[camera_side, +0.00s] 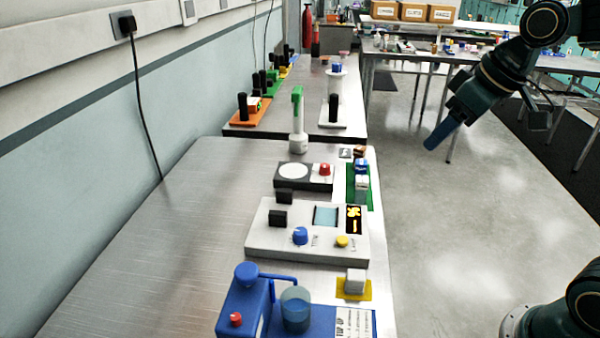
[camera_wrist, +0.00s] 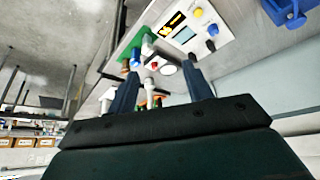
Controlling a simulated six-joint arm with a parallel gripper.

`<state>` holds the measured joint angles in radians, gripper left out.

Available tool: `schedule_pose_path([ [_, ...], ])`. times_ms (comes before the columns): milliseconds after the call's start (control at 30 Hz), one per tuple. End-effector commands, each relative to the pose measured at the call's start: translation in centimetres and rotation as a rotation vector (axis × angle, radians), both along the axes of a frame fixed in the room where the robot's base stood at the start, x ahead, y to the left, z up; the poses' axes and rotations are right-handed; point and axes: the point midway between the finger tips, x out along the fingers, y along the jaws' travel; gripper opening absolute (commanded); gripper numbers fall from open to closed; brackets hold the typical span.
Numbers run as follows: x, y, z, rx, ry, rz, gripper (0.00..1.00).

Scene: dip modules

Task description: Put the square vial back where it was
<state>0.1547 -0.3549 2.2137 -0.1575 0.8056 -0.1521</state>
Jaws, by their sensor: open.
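I cannot tell for sure which item is the square vial. A small whitish square-sided block (camera_side: 355,281) stands on a yellow pad at the table's front right. Other small blocks, one whitish (camera_side: 361,186) and one with a blue top (camera_side: 361,167), stand on a green strip (camera_side: 351,196) farther back; the strip also shows in the wrist view (camera_wrist: 140,45). My gripper (camera_side: 437,138) hangs in the air right of the table, over the floor and apart from all these things. In the wrist view its two fingers (camera_wrist: 160,88) are spread with nothing gripped between them.
A white panel with knobs and a screen (camera_side: 305,231) sits mid-table, with a stirrer-like plate (camera_side: 303,175) behind it. A blue stand with a beaker (camera_side: 295,310) is at the front. A green-topped post (camera_side: 298,120) stands farther back. The table's left part is bare.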

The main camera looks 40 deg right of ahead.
Motion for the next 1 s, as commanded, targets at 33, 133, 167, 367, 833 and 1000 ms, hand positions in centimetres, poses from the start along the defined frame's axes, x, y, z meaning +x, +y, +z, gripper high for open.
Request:
schedule_pose_path([
  [33,-1.5,0.5,0.0,0.000,-0.005,-0.009,0.50],
  [133,-4.2,1.0,-0.4,0.004,-0.005,-0.036,0.50],
  [167,-5.0,1.1,-0.6,0.005,-0.007,-0.045,0.50],
  [367,-9.4,1.5,-1.9,0.017,-0.009,-0.096,0.50],
  [833,-12.1,1.5,-3.2,0.026,-0.007,-0.132,0.50],
  [1000,-12.0,1.5,-3.2,0.026,-0.008,-0.132,0.50],
])
